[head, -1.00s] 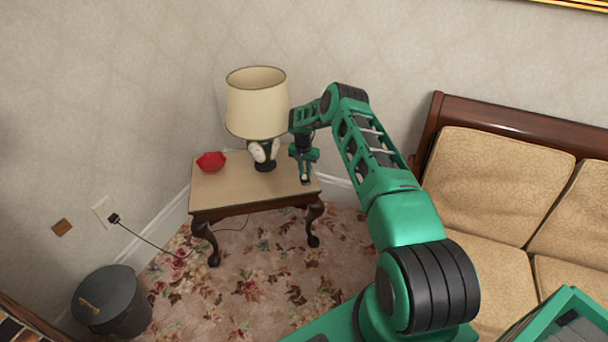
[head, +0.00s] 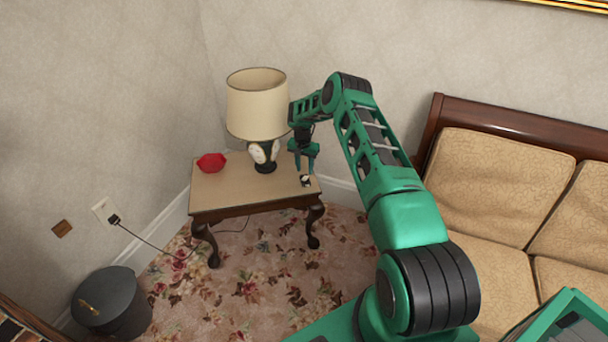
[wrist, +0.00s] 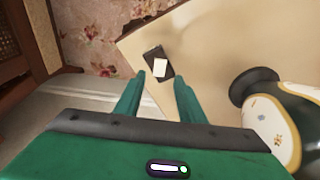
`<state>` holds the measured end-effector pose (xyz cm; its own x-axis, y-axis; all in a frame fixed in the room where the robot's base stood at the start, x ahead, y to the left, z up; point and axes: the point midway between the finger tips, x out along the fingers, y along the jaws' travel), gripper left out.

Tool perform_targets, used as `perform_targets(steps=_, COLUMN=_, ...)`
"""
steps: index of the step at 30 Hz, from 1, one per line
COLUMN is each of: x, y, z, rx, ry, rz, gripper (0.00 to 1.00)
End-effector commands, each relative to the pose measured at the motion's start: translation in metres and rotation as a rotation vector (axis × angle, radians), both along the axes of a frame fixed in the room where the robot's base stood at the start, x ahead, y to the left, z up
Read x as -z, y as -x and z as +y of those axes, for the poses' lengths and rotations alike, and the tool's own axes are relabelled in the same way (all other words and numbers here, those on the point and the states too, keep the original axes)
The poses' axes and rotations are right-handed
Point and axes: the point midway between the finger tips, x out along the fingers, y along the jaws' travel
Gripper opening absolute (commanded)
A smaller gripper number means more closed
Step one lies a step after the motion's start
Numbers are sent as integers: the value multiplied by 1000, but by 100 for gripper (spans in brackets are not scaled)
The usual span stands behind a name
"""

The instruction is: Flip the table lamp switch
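The table lamp (head: 257,105) has a cream shade and a black base with white oval panels, and stands on the wooden side table (head: 240,190). The lamp switch (head: 305,181) is a small dark plate with a white rocker near the table's right front edge. In the wrist view the switch (wrist: 159,66) lies just beyond my fingertips, and the lamp base (wrist: 285,115) is at the right. My gripper (head: 304,165) points down above the switch, apart from it. In the wrist view my gripper (wrist: 155,85) has its two fingers spread with nothing between them.
A red dish (head: 211,162) sits on the table's left side. A sofa (head: 500,190) stands to the right. A dark bin (head: 112,302) is on the floor at left. A cord runs from the wall outlet (head: 104,210) behind the table. The tabletop's front is clear.

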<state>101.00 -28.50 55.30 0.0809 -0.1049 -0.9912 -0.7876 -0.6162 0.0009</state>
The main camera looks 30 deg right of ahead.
Motion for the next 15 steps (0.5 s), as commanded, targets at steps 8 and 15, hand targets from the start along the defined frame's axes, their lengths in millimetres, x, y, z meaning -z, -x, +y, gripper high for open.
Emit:
perform_targets(steps=8, x=-51, y=3, z=5, rx=-1, ry=1, rz=-2, gripper=36)
perform_targets(steps=15, x=-70, y=4, z=7, rx=-1, ry=0, rz=-1, gripper=36)
